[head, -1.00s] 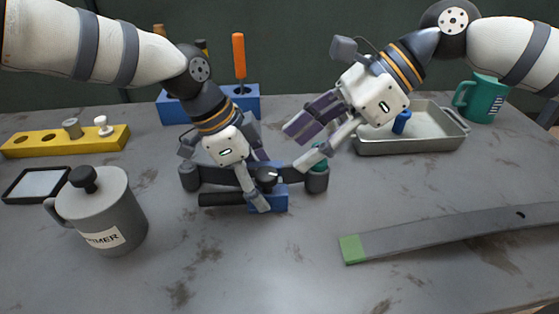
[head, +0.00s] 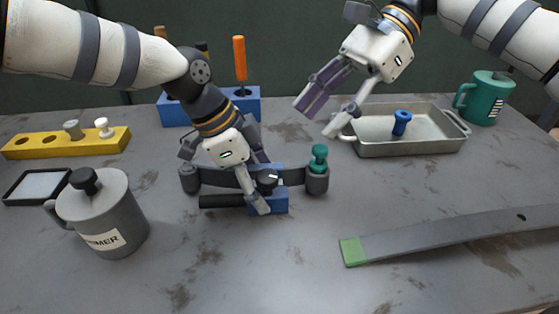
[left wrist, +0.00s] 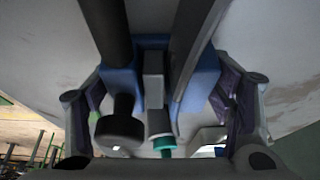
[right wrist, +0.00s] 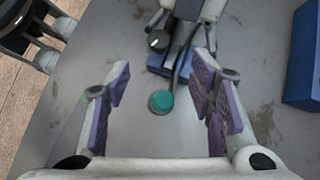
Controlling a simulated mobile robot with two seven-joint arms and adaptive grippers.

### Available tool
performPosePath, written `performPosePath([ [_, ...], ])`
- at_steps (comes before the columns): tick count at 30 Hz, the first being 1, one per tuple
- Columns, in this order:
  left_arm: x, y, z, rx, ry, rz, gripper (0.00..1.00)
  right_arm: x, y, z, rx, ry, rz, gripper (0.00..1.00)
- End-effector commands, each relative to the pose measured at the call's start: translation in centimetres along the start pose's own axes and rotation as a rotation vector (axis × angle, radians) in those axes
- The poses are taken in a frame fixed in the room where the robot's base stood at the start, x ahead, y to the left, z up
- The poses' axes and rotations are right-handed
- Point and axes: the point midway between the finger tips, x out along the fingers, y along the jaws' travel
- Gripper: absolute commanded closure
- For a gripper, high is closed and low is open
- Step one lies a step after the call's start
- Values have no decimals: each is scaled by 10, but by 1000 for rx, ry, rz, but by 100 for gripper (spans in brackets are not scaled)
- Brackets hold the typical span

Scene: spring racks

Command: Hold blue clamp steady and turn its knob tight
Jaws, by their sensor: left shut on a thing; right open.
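The blue clamp (head: 278,202) sits mid-table on a dark leaf spring (head: 292,177) with a rolled eye at each end. My right gripper (head: 316,118) is open and empty, raised behind the spring's right end, apart from clamp and peg.
A grey tray (head: 410,150) with a blue peg (head: 401,122) stands at right, a green mug (head: 486,98) beyond it. A loose leaf (head: 440,233) with a green end lies front right. A grey mug (head: 112,215), yellow rack (head: 60,145) and blue tool block (head: 245,105) stand left and back.

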Motion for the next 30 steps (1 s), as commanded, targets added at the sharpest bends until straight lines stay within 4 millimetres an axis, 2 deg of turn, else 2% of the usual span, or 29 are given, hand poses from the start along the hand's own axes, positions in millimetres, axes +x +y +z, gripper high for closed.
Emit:
performPosePath([
  [5, 2, 1, 2, -2, -3, 5, 74, 22, 0, -1, -22, -8, 26, 51],
  [12, 2, 1, 2, -2, -3, 5, 74, 83, 1, 0, -19, -7, 22, 51],
  [16, 2, 1, 2, -2, -3, 5, 74, 107, 1, 0, -19, -8, 21, 51],
  [21, 2, 1, 2, -2, -3, 5, 74, 120, 1, 0, -18, -7, 18, 51],
  [28, 2, 1, 2, -2, -3, 5, 74, 121, 1, 0, -18, -8, 17, 51],
  [30, 2, 1, 2, -2, -3, 5, 74, 120, 1, 0, -18, -8, 17, 67],
])
